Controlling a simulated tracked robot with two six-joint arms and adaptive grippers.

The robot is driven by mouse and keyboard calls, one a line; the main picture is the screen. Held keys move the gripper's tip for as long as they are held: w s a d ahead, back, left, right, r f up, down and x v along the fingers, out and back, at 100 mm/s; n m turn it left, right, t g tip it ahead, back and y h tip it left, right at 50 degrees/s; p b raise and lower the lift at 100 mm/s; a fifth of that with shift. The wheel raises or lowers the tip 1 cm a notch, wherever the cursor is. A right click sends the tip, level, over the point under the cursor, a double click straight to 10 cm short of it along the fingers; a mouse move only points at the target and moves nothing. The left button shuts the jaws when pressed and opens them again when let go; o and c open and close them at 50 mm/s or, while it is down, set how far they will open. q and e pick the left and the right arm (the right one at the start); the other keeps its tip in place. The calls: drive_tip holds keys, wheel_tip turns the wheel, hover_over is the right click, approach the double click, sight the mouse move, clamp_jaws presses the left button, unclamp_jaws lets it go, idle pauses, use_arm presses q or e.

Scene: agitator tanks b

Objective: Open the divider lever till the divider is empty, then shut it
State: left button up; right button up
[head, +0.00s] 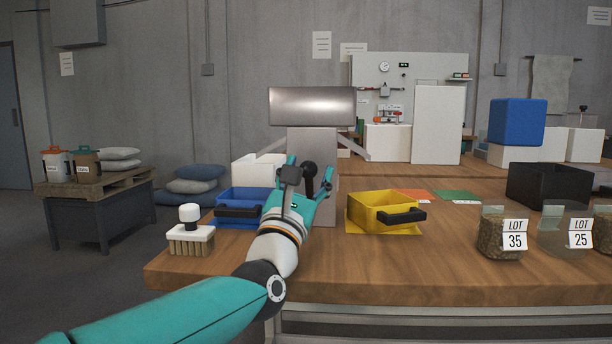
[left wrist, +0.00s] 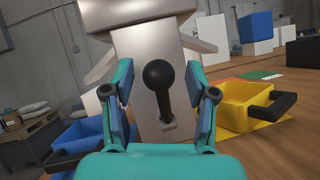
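The divider (head: 312,107) stands at the back middle of the wooden table, a metal hopper on a grey column. Its inside is hidden. The divider lever (left wrist: 158,75) has a round black knob on a dark stem, rising from a slot plate on the column; the knob also shows in the head view (head: 310,169). My left gripper (head: 308,176) is in front of the column. In the left wrist view its fingers (left wrist: 158,86) are spread, one on each side of the lever, with gaps visible. My right gripper is in neither view.
A blue bin (head: 243,197) stands left of the column and a yellow bin (head: 376,214) right of it. A brush (head: 190,238) stands at the left edge. A black bin (head: 547,184) and jars labelled LOT 35 (head: 497,236) and LOT 25 (head: 562,237) stand at right.

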use_arm(q)
drive_tip(key=shift+s+a, duration=0.1)
drive_tip(key=v, duration=1.2)
